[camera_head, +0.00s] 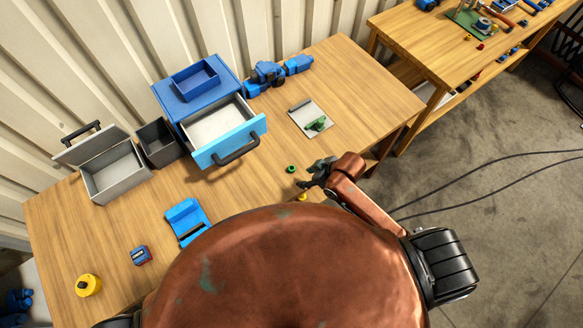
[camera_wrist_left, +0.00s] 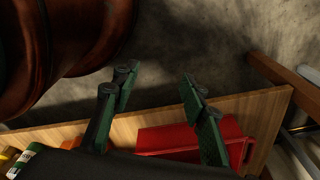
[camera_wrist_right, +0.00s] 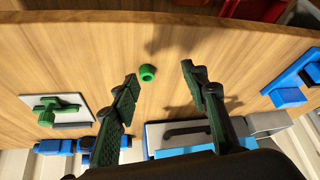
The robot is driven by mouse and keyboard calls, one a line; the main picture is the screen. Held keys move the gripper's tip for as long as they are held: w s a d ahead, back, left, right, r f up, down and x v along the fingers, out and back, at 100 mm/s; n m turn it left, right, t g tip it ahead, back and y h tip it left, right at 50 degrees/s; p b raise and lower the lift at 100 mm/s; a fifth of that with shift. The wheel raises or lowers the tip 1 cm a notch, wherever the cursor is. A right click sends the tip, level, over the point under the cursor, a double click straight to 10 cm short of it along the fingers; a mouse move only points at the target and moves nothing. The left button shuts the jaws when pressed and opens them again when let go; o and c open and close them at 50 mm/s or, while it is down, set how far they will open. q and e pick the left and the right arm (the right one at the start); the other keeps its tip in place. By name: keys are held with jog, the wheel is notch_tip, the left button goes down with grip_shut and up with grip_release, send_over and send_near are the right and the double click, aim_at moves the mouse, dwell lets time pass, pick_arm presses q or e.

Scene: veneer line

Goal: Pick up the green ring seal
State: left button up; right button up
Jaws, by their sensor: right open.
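The green ring seal (camera_head: 291,169) is a small dark green ring lying on the wooden table. In the right wrist view the ring seal (camera_wrist_right: 147,73) shows beyond and between the fingertips, closer to the left finger. My right gripper (camera_head: 310,178) is open and empty, just right of the ring seal in the head view. Its fingers (camera_wrist_right: 158,73) stand apart in the right wrist view. My left gripper (camera_wrist_left: 156,76) is open and empty in its wrist view, over a table edge and a red bin (camera_wrist_left: 180,138). The left gripper is hidden in the head view.
A blue cabinet with an open drawer (camera_head: 230,140) stands behind left of the ring seal. A pale plate (camera_head: 303,112) holds a green part (camera_head: 317,124). A yellow piece (camera_head: 303,197) lies in front. A grey open box (camera_head: 117,181) stands left.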

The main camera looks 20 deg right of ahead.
jog(key=w+a+n+g, duration=0.1)
jog(key=w+a+n, duration=0.2)
jog(key=w, duration=0.1)
jog(key=n+g, duration=0.2)
send_near(292, 168)
jog(key=shift+x, duration=0.95)
jog(key=p+x, duration=0.1)
jog(key=x, duration=0.5)
jog(key=shift+w+a+f, duration=0.1)
jog(key=shift+a+f, duration=0.05)
jog(key=shift+f, duration=0.25)
pick_arm(q)
jog(key=shift+w+d+r, duration=0.1)
jog(key=shift+w+r, duration=0.45)
jog(key=shift+r, duration=0.25)
pick_arm(e)
jog(key=shift+c, duration=0.2)
jog(key=c, duration=1)
